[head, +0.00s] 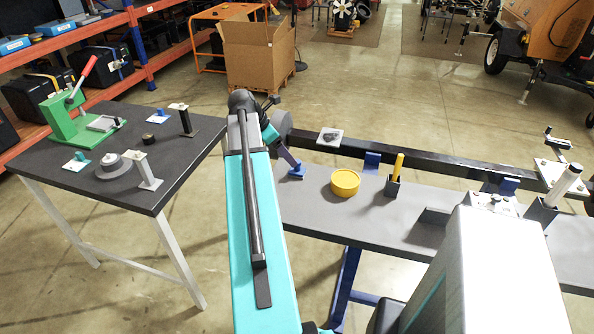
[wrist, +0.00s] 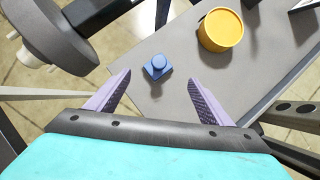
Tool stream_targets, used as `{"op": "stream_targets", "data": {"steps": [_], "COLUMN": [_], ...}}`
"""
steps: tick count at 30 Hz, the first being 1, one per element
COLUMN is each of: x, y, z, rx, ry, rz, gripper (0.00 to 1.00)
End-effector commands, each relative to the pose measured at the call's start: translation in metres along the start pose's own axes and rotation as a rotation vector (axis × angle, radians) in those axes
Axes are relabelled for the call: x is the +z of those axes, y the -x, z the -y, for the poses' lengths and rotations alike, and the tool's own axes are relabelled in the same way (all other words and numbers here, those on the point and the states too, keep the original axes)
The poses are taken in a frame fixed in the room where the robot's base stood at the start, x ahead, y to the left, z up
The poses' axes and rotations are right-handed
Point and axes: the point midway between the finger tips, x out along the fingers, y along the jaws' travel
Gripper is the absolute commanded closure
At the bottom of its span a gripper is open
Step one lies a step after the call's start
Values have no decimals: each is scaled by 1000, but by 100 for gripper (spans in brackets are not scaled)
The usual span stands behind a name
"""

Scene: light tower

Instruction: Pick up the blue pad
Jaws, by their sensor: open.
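The blue pad (wrist: 158,69) is a small square block with a round knob on top. It lies on the grey bench near its left end and also shows in the head view (head: 297,173). My gripper (wrist: 160,82) is open and empty. In the wrist view its two purple fingers stand left and right of the pad, with bare bench between each finger and the pad. In the head view my gripper (head: 289,163) is right by the pad, pointing down to it. I cannot tell its exact height above the pad.
A round yellow tin (head: 345,182) stands right of the pad on the bench (head: 318,209). Further right is a dark holder with a yellow stick (head: 396,172). A dark beam (head: 425,160) runs along the bench's back. A separate dark table (head: 190,150) with a green press stands left.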

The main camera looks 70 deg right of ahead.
Motion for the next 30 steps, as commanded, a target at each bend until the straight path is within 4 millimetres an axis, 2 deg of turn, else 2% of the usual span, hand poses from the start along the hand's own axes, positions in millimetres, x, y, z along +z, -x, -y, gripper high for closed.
{"op": "stream_targets", "data": {"steps": [15, 30], "x": [1, 1], "y": [-52, -56], "z": [0, 0], "rx": [-1, 0], "ry": [-1, -1], "rz": [0, 0], "gripper": [26, 26]}}
